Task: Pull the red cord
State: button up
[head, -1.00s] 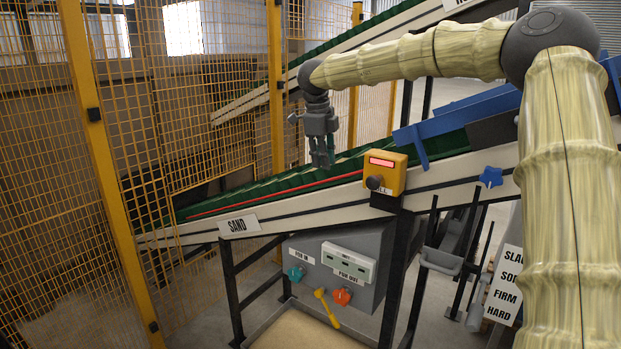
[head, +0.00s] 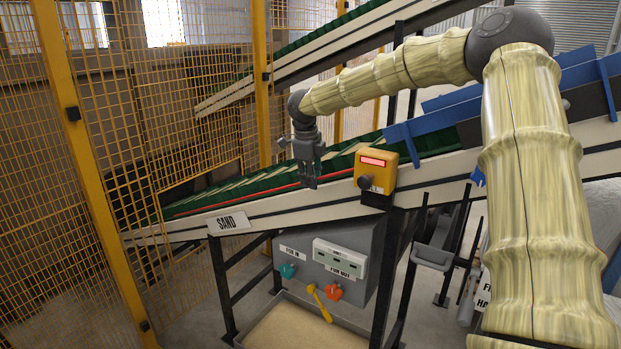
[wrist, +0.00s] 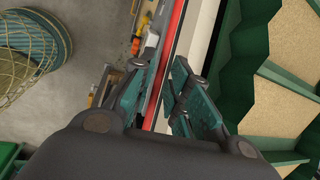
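The red cord (head: 250,198) runs straight along the near side of the lower sloping conveyor, up to a yellow box (head: 376,169) with a lit red panel and a dark knob. My gripper (head: 311,183) points down at the cord, left of the yellow box. In the wrist view the cord (wrist: 173,55) passes between the two fingers of my gripper (wrist: 163,75). The fingers stand apart, with space on both sides of the cord. I cannot tell whether the fingertips are level with it.
The green-cleated conveyor belt (head: 240,184) carries tan material just behind the cord. A yellow mesh fence (head: 60,150) stands at left. A grey valve box (head: 345,255) hangs below the conveyor over a tray of sand (head: 244,337). Blue guards (head: 440,124) stand up-slope.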

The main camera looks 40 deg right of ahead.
jog(key=shift+f, duration=0.55)
grip_shut()
